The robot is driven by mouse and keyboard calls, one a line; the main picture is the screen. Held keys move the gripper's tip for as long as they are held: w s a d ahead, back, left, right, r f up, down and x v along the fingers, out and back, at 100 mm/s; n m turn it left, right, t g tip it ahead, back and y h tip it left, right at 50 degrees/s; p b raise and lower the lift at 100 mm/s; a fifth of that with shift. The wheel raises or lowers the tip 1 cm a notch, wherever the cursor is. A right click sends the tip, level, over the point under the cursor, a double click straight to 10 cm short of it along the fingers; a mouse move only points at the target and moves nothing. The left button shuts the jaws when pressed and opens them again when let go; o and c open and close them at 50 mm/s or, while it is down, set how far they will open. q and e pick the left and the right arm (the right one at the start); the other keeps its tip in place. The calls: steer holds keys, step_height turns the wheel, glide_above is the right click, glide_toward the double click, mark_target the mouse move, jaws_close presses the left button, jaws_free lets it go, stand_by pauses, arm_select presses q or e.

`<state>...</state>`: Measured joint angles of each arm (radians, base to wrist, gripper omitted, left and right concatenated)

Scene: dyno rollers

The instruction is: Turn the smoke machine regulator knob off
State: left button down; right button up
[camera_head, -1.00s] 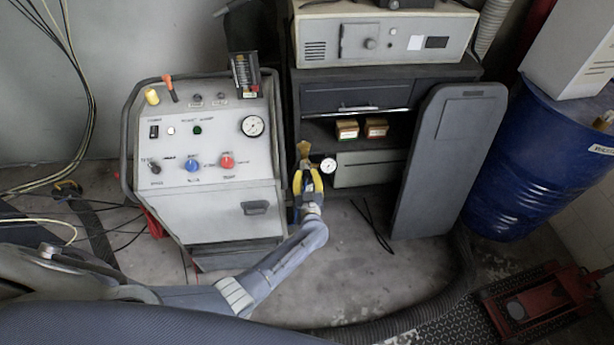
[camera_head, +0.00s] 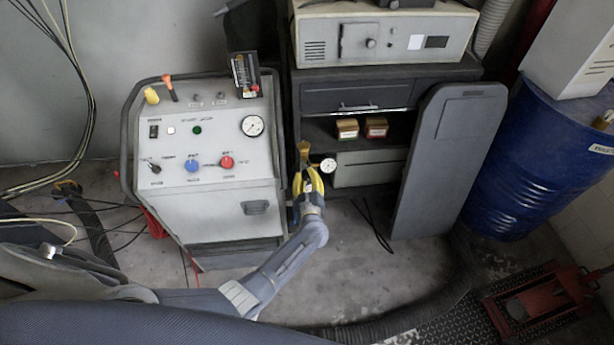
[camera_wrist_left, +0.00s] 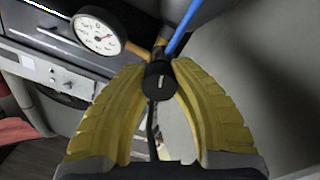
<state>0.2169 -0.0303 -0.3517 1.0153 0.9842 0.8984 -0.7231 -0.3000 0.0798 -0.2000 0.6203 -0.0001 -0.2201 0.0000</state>
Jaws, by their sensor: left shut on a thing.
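The regulator's black knob (camera_wrist_left: 158,82) sits between the yellow fingers of my left gripper (camera_wrist_left: 160,72) in the left wrist view. A pale line marks its end face. My gripper is shut on it. The regulator's brass body (camera_wrist_left: 137,49) joins a white dial gauge (camera_wrist_left: 98,34) and a blue hose (camera_wrist_left: 184,30). In the head view, my left gripper (camera_head: 307,172) is low beside the smoke machine (camera_head: 229,215), just below the brass fitting (camera_head: 304,148) and left of the gauge (camera_head: 328,165). The knob is hidden there by my fingers. My right gripper is not in view.
The console's panel has a blue knob (camera_head: 192,166) and a red knob (camera_head: 226,162). A dark cabinet (camera_head: 360,97) stands behind the regulator, with a grey panel (camera_head: 443,165) leaning on it. A blue drum (camera_head: 520,165) is at right. The floor (camera_head: 350,265) in front is mostly clear.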

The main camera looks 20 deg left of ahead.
arm_select(q)
steer(key=n, duration=0.4)
steer(key=shift+a+r+n, duration=0.15)
steer(key=shift+n, duration=0.25)
steer(key=n, duration=0.8)
steer(key=shift+a+n+y, duration=0.1)
steer(key=shift+n+y, duration=0.2)
steer(key=n, duration=0.3)
steer(key=shift+n, duration=0.4)
steer(key=n, duration=0.4)
steer(key=shift+f+n+y, duration=0.2)
steer(key=shift+n+y, duration=0.1)
steer(key=n, duration=0.3)
steer(key=shift+n+g, duration=0.3)
steer(key=shift+n, duration=0.1)
steer(key=n, duration=0.4)
steer(key=shift+f, duration=0.1)
steer(key=shift+n, duration=1.5)
steer(key=shift+f, duration=0.1)
